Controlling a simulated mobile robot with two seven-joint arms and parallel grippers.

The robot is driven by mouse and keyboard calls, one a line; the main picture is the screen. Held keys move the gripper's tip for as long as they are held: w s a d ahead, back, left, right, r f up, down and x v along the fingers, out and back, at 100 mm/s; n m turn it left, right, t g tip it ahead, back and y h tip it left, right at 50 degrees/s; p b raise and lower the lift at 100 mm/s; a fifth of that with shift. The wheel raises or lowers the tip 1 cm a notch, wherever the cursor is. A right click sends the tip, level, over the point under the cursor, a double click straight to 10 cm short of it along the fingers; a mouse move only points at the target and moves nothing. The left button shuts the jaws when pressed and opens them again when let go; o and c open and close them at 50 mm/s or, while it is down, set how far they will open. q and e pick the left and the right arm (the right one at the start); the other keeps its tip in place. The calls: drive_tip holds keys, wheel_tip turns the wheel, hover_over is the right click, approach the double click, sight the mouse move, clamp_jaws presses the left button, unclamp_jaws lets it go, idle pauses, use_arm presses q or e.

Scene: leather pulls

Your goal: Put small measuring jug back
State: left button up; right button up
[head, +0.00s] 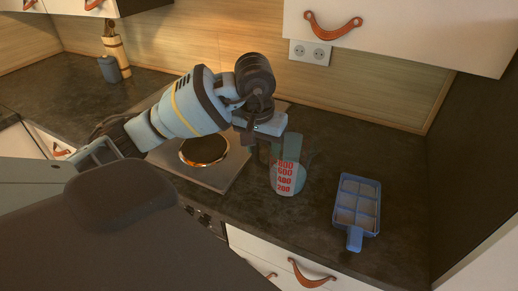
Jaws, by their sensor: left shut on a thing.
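The small measuring jug (287,183) is a clear, greenish jug with red numbers on its side. It stands out over the dark counter, right of the hob, and looks upright. My left gripper (280,143) comes in from the left and is shut on the jug near its top. The gripper's housing covers part of the jug's rim. I cannot tell whether the jug's base touches the counter. My right gripper is not in view.
A blue compartment tray (356,240) lies right of the jug. The hob (222,182) is left of it. A wall socket (310,53) and upper cabinets (420,32) are behind. A wooden mill (119,55) and a grey jar (109,69) stand far left. Counter right of the jug is mostly clear.

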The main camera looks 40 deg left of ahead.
use_arm(q)
drive_tip(key=shift+w+a+f+p, duration=0.15)
drive_tip(key=shift+w+a+f, duration=0.3)
drive_tip(key=shift+f, duration=0.2)
drive_tip(key=shift+w+a+f+p, duration=0.1)
drive_tip(key=shift+w+a+f, duration=0.3)
drive_tip(key=shift+a+f, duration=0.15)
drive_tip(key=shift+w+a+f+p, duration=0.15)
drive_tip(key=shift+w+a+f, duration=0.25)
drive_tip(key=shift+f, duration=0.4)
drive_tip(key=shift+f, duration=0.15)
drive_tip(key=o, duration=1.5)
drive_tip(key=shift+o, duration=0.2)
wheel_tip(320, 180, up, 12)
drive_tip(key=s, duration=0.2)
